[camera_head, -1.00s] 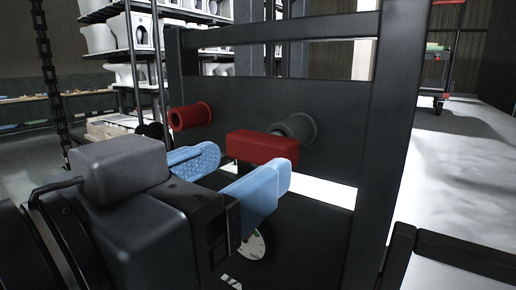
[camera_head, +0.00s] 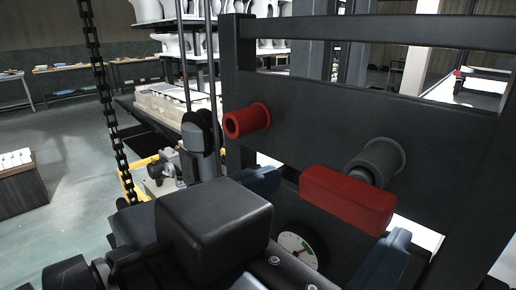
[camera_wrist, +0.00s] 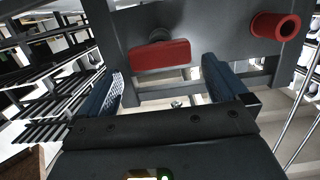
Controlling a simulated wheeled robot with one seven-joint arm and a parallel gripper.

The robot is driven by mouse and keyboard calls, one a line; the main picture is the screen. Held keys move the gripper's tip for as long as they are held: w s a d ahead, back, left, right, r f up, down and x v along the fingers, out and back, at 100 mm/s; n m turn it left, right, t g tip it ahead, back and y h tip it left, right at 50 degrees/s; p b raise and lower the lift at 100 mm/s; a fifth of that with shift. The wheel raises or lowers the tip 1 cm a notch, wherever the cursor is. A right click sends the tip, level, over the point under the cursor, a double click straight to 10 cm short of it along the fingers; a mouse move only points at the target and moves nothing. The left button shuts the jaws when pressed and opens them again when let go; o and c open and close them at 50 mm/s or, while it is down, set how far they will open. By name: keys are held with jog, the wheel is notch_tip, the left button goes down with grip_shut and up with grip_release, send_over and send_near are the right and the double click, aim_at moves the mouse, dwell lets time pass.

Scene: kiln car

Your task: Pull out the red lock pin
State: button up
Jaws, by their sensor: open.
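The red lock pin's bar-shaped red handle (camera_head: 347,200) stands in front of a grey round socket (camera_head: 376,158) on a dark metal frame plate. In the wrist view the handle (camera_wrist: 160,55) lies crosswise ahead of my fingers, nearer the left one. My gripper (camera_head: 330,212) is open, with one blue finger to each side of the handle in the head view. The wrist view also shows my gripper (camera_wrist: 162,72), with nothing held between the fingers. Neither finger clearly touches the handle. The pin's shaft is mostly hidden behind the handle.
A hollow red tube (camera_head: 246,121) sticks out of the same dark plate (camera_head: 310,105) to the left of the handle. A round dial (camera_head: 297,250) sits below. A chain (camera_head: 104,90) hangs at left. Racks with white ware stand behind.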

aim_at(335, 201)
jog(key=shift+p+x, duration=0.75)
jog(key=shift+x, duration=3)
jog(key=shift+c, duration=0.4)
jog(key=c, duration=0.9)
jog(key=o, duration=0.7)
jog(key=c, duration=0.6)
jog(key=shift+s+a, duration=0.15)
jog(key=shift+a, duration=0.1)
jog(key=shift+f+b+v, duration=0.2)
jog(key=shift+b+v, duration=0.15)
jog(key=shift+v, duration=0.75)
jog(key=shift+f+b+v, duration=0.15)
jog(key=shift+b+v, duration=0.15)
jog(key=shift+v, duration=0.8)
jog(key=shift+f+b+v, duration=0.2)
jog(key=shift+b+v, duration=0.15)
jog(key=shift+v, duration=0.7)
jog(key=shift+s+r, duration=0.1)
